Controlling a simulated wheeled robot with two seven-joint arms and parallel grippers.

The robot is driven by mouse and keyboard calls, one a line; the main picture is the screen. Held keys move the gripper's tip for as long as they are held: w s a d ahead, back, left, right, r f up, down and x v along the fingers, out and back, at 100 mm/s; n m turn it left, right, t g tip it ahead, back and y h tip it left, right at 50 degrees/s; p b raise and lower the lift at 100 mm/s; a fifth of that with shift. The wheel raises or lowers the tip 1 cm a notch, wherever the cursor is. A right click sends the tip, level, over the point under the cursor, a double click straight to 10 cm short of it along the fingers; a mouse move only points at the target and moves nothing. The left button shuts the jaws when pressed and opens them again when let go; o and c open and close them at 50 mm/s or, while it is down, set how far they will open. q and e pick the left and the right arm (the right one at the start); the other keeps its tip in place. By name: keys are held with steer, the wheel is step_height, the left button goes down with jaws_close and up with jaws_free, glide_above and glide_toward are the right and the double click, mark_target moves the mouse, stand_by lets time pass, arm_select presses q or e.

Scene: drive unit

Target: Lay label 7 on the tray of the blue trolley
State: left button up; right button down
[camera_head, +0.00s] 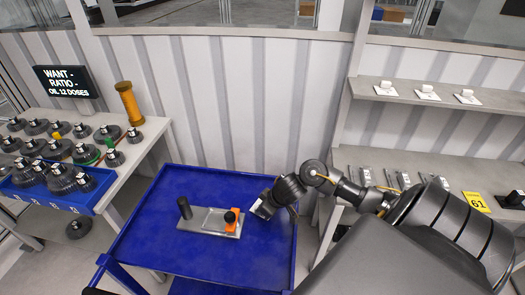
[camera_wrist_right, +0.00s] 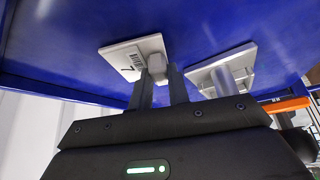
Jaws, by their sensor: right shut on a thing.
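The blue trolley's tray (camera_head: 160,250) lies in the lower middle of the head view. My right gripper (camera_head: 264,207) is over its right part, pointing down and left. In the right wrist view the right gripper (camera_wrist_right: 158,78) is shut on the small grip block of label 7 (camera_wrist_right: 130,60), a white plate with a black 7 and a barcode. I cannot tell whether the label touches the tray or hangs just above it. In the head view the label (camera_head: 259,212) shows only as a small pale patch. My left gripper is not in view.
A grey plate fixture (camera_head: 208,221) with a black post and an orange part (camera_head: 231,221) is on the tray, left of my gripper. A bench with dark discs (camera_head: 35,127) stands left. Shelves with white labels (camera_head: 427,90) are at the right. The tray's front is clear.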

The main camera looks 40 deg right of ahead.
steer(key=shift+f, duration=0.1)
steer(key=c, duration=1.3)
jaws_free()
steer(key=shift+c, duration=0.2)
steer(key=shift+r, duration=0.25)
steer(key=p+v, duration=0.2)
steer(key=v, duration=0.9)
steer(key=shift+s+r+p, duration=0.25)
steer(key=shift+r+p, duration=0.1)
steer(key=shift+p, duration=0.05)
